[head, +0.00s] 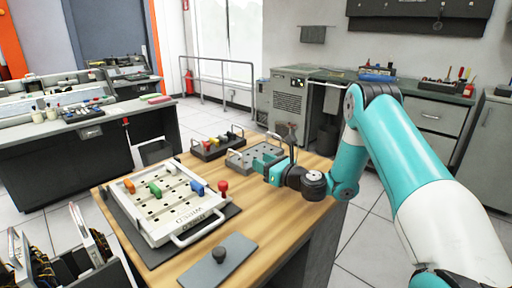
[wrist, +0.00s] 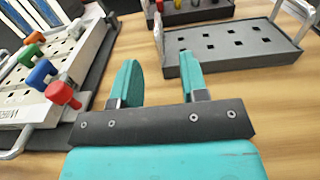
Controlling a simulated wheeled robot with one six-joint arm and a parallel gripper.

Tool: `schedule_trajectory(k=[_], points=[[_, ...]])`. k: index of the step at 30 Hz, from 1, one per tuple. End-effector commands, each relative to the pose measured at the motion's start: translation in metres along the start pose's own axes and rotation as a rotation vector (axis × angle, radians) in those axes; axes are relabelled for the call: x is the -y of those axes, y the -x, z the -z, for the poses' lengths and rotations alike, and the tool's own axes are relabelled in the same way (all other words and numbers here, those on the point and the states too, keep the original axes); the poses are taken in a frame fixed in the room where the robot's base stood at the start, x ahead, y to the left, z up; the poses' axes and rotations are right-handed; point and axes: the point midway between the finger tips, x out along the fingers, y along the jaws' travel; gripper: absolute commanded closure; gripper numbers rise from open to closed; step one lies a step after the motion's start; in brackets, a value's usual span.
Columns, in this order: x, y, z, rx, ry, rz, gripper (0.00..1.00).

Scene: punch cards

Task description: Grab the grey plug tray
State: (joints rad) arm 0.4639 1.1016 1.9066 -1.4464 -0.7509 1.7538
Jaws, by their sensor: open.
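The grey plug tray (head: 243,157) lies on the wooden table near its back right corner. It is a shallow tray with rows of square holes and an upright handle at each end. In the wrist view the grey plug tray (wrist: 225,67) lies beyond and to the right of my fingertips, with no plugs in the part that shows. My gripper (head: 272,174) is at the near right side of the tray in the head view and partly hides it. In the wrist view my gripper (wrist: 160,78) has its two teal fingers apart, with only table visible between them.
A dark tray with coloured plugs (head: 207,153) stands behind the grey one. A white plugboard (head: 165,219) with coloured plugs lies to the left on a dark mat. A grey plate with a black knob (head: 214,267) lies at the front. Bare wood separates them.

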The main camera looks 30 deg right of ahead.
Motion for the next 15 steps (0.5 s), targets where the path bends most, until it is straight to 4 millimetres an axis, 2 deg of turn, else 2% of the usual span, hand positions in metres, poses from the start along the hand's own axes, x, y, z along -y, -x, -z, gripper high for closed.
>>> schedule_trajectory(k=[1,5,15], points=[[-0.001,-0.003,-0.007,-0.001,-0.001,-0.001,0.60],[-0.002,-0.009,-0.007,-0.002,-0.001,-0.001,0.60],[-0.003,-0.053,0.001,0.000,0.003,-0.003,0.60]])
